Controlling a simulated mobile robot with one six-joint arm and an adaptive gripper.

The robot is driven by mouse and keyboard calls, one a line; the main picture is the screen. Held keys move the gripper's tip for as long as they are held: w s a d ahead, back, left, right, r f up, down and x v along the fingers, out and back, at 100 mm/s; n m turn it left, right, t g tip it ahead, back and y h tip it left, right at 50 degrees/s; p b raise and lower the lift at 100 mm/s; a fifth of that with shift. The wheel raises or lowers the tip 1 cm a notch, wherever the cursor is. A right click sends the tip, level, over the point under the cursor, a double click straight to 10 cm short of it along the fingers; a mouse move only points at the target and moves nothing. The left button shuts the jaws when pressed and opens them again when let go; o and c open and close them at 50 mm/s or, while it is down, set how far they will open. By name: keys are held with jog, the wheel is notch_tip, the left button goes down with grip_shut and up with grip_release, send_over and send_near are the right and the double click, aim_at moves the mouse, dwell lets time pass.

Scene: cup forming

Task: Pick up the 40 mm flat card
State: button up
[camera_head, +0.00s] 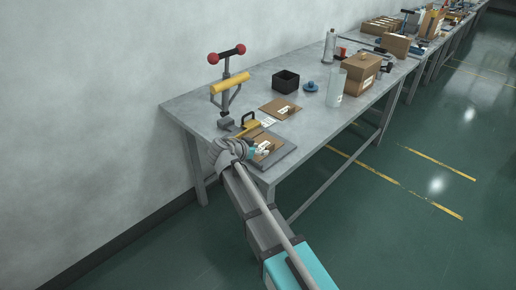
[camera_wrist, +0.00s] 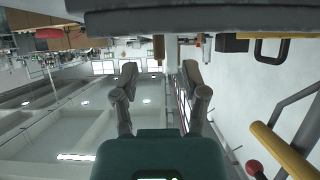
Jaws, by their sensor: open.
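My gripper (camera_wrist: 160,76) is open in the wrist view, with nothing between its two fingers. In the head view my arm's end is over the near end of the table, beside a dark flat tray (camera_head: 283,151). A brown flat sheet (camera_head: 270,140) with pale pieces lies on this tray, partly hidden by my arm. A second brown flat sheet (camera_head: 271,104) with a pale labelled piece lies farther back on the table. I cannot tell which piece is the 40 mm card. No card shows clearly in the wrist view.
A black open box (camera_head: 286,80), a blue knobbed piece (camera_head: 311,87), a clear cylinder (camera_head: 336,88) and a cardboard box (camera_head: 361,76) stand farther along the grey table (camera_head: 192,101).

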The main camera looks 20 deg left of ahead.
aim_at(266, 148)
jog(key=shift+w+d+f, duration=0.1)
jog(key=shift+w, duration=0.05)
jog(key=shift+b+x, duration=1.15)
jog(key=shift+x, duration=1.5)
grip_shut()
